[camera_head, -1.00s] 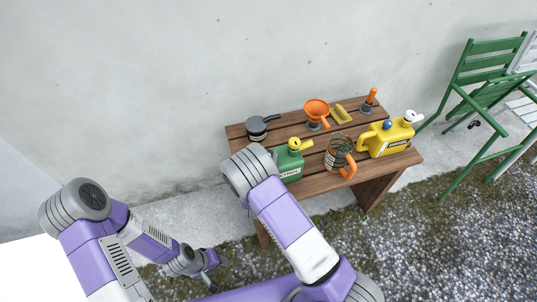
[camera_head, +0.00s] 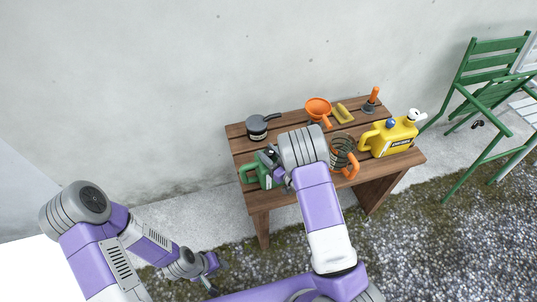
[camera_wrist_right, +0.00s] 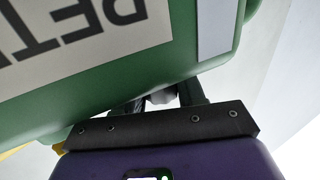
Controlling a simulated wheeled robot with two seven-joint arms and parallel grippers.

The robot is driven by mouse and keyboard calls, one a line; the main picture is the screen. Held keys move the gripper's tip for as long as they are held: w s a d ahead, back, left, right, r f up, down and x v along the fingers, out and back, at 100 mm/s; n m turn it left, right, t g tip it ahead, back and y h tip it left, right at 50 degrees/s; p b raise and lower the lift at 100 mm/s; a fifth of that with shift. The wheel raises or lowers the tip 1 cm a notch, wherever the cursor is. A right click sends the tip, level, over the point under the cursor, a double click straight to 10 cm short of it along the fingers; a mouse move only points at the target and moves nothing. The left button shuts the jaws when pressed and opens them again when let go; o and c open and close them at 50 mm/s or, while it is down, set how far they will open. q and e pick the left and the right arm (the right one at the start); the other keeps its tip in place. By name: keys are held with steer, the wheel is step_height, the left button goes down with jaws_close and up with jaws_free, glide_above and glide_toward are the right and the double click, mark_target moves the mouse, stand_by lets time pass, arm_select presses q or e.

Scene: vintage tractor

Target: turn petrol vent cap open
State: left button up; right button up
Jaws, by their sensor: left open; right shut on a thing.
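The green petrol can (camera_head: 252,173) stands at the front left of the wooden table, partly hidden behind my right wrist. It fills the top of the right wrist view (camera_wrist_right: 100,75), with its white label upside down. My right gripper (camera_head: 268,156) is at the top of this can. In the right wrist view, its fingers (camera_wrist_right: 165,97) are shut on a small pale grey thing, apparently the vent cap, mostly hidden between the can and the gripper body. My left gripper (camera_head: 213,277) is open and empty, low down in front of the table, away from the can.
A wall runs behind.

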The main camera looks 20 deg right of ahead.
steer(key=shift+n+g+y+b, duration=0.4)
steer(key=shift+n+g+y, duration=1.3)
steer(key=shift+y, duration=0.6)
steer(key=o, duration=1)
steer(key=shift+a, duration=0.1)
steer(key=p+v, duration=0.1)
steer(key=v, duration=0.5)
steer(key=shift+s+d, duration=0.15)
steer(key=shift+d, duration=0.15)
steer(key=shift+s+d+p, duration=0.3)
steer(key=shift+s, duration=0.05)
